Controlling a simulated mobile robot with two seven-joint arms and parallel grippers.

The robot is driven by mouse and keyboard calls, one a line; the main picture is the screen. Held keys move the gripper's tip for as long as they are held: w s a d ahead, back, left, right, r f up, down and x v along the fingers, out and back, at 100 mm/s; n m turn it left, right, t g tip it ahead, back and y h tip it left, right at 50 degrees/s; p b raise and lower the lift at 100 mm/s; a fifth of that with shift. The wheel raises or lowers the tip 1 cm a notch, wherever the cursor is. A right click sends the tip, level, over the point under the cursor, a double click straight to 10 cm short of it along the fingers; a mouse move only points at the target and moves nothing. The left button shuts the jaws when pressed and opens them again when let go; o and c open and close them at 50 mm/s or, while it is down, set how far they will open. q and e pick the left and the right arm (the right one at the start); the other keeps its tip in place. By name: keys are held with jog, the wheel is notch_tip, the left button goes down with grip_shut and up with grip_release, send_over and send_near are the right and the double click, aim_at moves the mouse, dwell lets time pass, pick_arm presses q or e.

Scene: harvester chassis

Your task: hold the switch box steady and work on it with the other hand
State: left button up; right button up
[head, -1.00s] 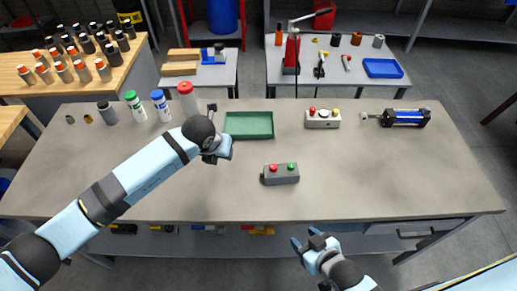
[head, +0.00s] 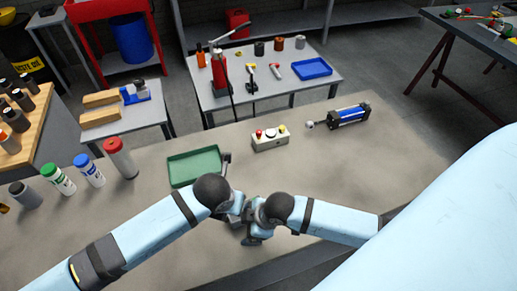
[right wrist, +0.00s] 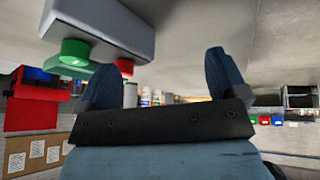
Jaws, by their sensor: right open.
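The grey switch box (right wrist: 110,22) shows upside down at the top left of the right wrist view, with its green button (right wrist: 73,52) and red button (right wrist: 124,67). In the head view the two grippers and wrists hide most or all of it. My right gripper (head: 248,236) is open beside the box; in the right wrist view its fingers (right wrist: 160,78) are spread, with the box off to one side of the gap. My left gripper (head: 236,212) is close to the right one; its fingers are hidden, so its hold on the box cannot be told.
A green tray (head: 194,182) lies just behind my left wrist. Bottles (head: 90,170) stand at the left. The bench right of the tray is mostly clear.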

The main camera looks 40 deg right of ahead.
jog(key=w+d+r+n+g+h, duration=0.4)
jog(key=w+d+r+n, duration=0.15)
jog(key=d+r, duration=0.3)
jog(key=shift+m, duration=0.25)
jog(key=f, duration=1.3)
jog(key=shift+w+a+f, duration=0.15)
jog(key=shift+a+f, duration=0.05)
jog(key=shift+a, duration=0.2)
jog(key=c, duration=1.4)
jog(key=shift+o, duration=0.2)
